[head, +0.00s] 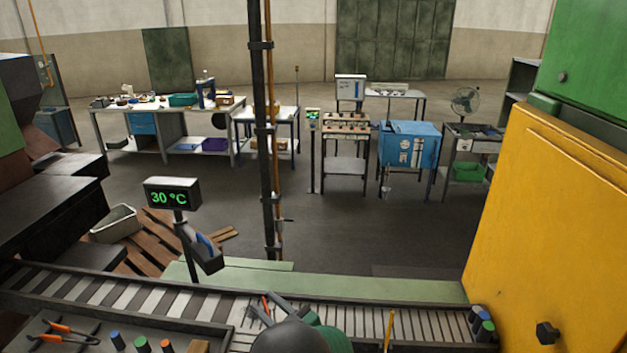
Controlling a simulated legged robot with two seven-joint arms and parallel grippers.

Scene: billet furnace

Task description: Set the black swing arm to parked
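No part in the head view can be told for certain as the black swing arm. A tall black post (259,130) with brackets and an orange pipe beside it stands in the middle, behind the conveyor. My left gripper (264,309) shows small at the bottom centre, above the roller conveyor (375,322). Its grey fingers are partly hidden by my dark, rounded arm link, and whether they are open or shut is unclear. No held object can be made out. My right gripper is not in view.
A display (172,193) reading 30 °C stands on a post behind the conveyor at left. A yellow cabinet (560,215) with a black knob (547,332) fills the right. Orange-handled tongs (65,331) lie at lower left. Workbenches stand far back, with open floor before them.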

